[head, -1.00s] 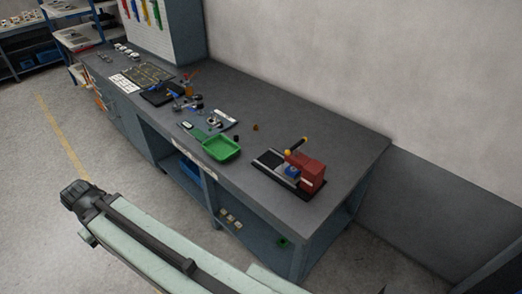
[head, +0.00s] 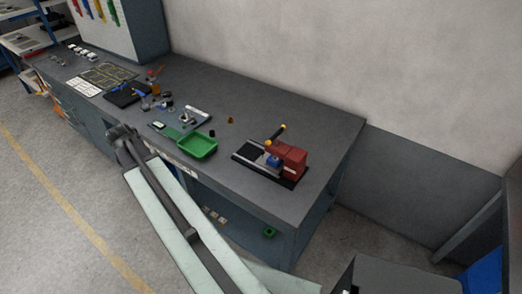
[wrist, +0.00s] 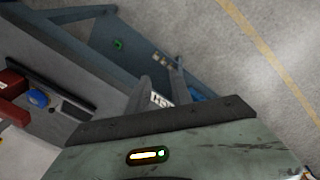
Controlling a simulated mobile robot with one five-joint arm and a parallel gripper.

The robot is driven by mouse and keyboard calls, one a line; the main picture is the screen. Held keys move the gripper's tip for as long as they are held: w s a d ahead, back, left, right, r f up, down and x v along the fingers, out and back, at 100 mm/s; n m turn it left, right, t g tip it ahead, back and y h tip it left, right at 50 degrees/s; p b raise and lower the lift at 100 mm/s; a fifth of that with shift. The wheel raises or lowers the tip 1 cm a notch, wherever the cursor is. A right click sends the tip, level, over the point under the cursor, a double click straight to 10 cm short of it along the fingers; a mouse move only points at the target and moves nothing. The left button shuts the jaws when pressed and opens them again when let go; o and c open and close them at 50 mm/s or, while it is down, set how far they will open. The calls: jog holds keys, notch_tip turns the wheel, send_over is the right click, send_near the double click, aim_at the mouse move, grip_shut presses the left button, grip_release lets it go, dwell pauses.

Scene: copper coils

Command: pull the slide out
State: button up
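The slide device (head: 272,161) stands near the right end of the grey workbench. It has a dark base with a rail, a red block, a blue part and a dark lever with yellow ends. The wrist view shows its rail and blue part (wrist: 38,98) at the left edge, partly cut off. I cannot tell how far the slide is out. My gripper (head: 121,133) is at the front edge of the bench, left of the device and apart from it. In the wrist view its two fingers (wrist: 162,75) stand apart with nothing visible between them.
A green tray (head: 197,146) sits on the bench left of the device. Tools and small parts lie further left. The bench (head: 325,135) is clear behind and right of the device. A wall stands behind it. Open floor lies in front.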

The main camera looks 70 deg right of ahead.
jog(key=s+d+m+g, duration=0.1)
jog(key=s+d+m, duration=0.2)
jog(key=s+d, duration=0.5)
jog(key=s+d+m, duration=0.3)
jog(key=d, duration=0.8)
jog(key=m+g+h+b, duration=0.1)
jog(key=m+g+b, duration=0.1)
jog(key=m, duration=0.4)
send_near(261, 157)
jog(key=s+d+f+b, duration=0.1)
jog(key=f+b, duration=0.1)
jog(key=b, duration=0.1)
jog(key=s+d+f+b, duration=0.1)
jog(key=s+f+b, duration=0.1)
jog(key=b, duration=0.1)
jog(key=shift+d+f, duration=0.1)
jog(key=shift+d, duration=0.1)
jog(key=shift+s, duration=0.1)
grip_shut()
